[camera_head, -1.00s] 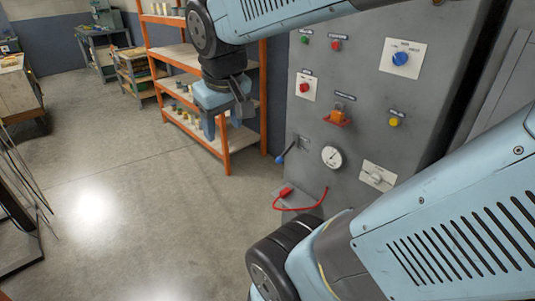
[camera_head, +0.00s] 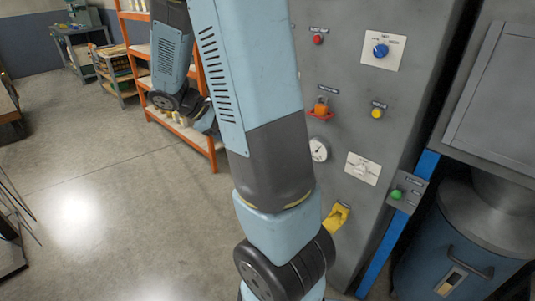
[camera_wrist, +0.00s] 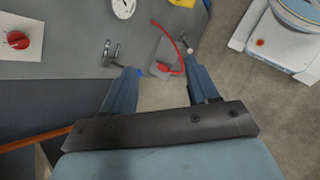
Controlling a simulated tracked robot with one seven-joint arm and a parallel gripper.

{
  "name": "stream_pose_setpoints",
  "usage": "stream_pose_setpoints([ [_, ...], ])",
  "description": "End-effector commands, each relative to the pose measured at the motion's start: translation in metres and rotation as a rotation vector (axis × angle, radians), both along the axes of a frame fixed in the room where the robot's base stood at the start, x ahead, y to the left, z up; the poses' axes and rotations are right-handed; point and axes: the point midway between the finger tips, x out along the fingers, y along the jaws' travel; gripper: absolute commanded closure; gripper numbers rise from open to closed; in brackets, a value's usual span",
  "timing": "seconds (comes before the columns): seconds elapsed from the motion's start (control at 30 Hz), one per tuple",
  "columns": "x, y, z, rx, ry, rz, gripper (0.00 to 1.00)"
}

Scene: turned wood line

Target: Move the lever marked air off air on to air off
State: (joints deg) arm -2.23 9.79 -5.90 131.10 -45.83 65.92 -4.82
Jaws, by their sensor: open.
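The lever (camera_wrist: 113,52) shows in the wrist view on the grey cabinet front, as a small metal bracket and rod. A blue spot (camera_wrist: 140,71), likely its knob, shows beside the left fingertip. I cannot tell whether the finger touches it, and no lettering is readable there. My gripper (camera_wrist: 164,72) is open, its two blue fingers wide apart with nothing gripped between them. In the head view my arm hides the lever, and the gripper is mostly hidden too.
The cabinet also bears a gauge (camera_head: 318,150), an orange switch (camera_head: 321,109), a blue knob (camera_head: 380,50) and a yellow button (camera_head: 377,113). Orange shelves (camera_head: 218,75) stand left; open floor (camera_head: 110,200) lies nearer.

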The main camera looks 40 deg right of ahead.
Motion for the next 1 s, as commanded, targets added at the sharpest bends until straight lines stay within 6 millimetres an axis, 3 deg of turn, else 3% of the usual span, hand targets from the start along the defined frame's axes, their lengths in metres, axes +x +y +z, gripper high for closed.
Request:
stream_pose_setpoints([
  [0.5, 0.06, -0.059, -0.098, -0.279, 0.434, 0.252, 0.41],
  [1.0, 0.103, -0.095, -0.214, -0.51, 0.809, 0.553, 0.41],
])
